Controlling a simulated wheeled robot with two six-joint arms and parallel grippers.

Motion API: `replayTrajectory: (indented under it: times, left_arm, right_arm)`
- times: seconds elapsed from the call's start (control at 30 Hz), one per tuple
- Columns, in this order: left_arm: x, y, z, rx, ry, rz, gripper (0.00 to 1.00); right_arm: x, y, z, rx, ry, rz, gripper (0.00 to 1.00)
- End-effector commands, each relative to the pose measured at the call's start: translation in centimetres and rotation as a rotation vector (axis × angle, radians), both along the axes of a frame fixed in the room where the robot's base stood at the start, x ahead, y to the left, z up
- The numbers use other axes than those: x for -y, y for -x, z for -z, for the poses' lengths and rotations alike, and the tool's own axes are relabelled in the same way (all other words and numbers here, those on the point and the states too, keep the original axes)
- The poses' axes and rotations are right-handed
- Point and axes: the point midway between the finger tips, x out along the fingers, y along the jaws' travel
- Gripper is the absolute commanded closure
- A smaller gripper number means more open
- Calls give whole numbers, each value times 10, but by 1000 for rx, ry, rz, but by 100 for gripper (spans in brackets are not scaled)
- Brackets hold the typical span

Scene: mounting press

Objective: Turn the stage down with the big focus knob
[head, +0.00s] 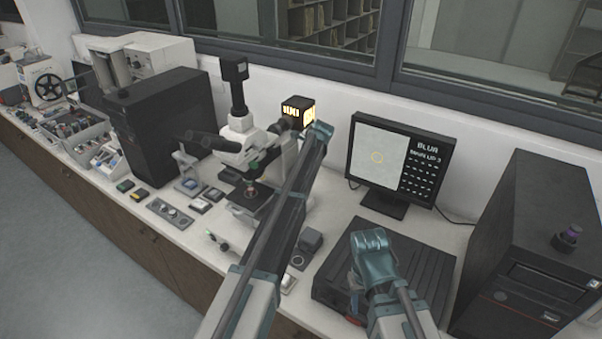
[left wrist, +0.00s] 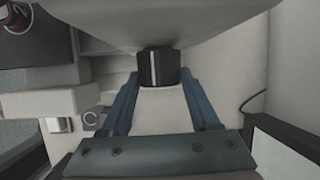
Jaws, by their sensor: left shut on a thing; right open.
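The microscope (head: 240,135) stands on the bench, white with a dark camera on top. Its dark stage (head: 252,200) carries a small reddish sample. My left arm reaches along the microscope's right side in the head view and hides part of it. In the left wrist view, my left gripper (left wrist: 161,82) is shut on the big focus knob (left wrist: 158,68), a black cylinder with a white mark, one finger on each side. My right gripper (head: 368,258) is open and empty above a dark ribbed platform.
A dark case (head: 535,225) stands at right, a black box (head: 165,120) left of the microscope. The dark platform (head: 430,270) lies under my right gripper. Small controls line the front edge.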

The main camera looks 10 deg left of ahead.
Motion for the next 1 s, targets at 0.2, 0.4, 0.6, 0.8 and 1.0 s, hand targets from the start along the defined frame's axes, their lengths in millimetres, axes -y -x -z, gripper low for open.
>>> replayTrajectory:
  times: [0.2, 0.4, 0.6, 0.8, 1.0]
  left_arm:
    - [-1, 7, 3, 103, 38, -1, 93]
    - [-2, 10, 5, 246, 90, 0, 93]
    - [-3, 11, 7, 378, 139, -2, 93]
    - [-2, 12, 7, 479, 177, -2, 93]
    - [-2, 11, 6, 536, 199, -2, 93]
  right_arm:
    - [0, 0, 5, 0, 0, -1, 50]
    - [0, 0, 15, 0, 0, -2, 50]
    - [0, 0, 27, 0, 0, -2, 50]
    - [0, 0, 38, 0, 0, -1, 50]
    - [0, 0, 44, 0, 0, -1, 50]
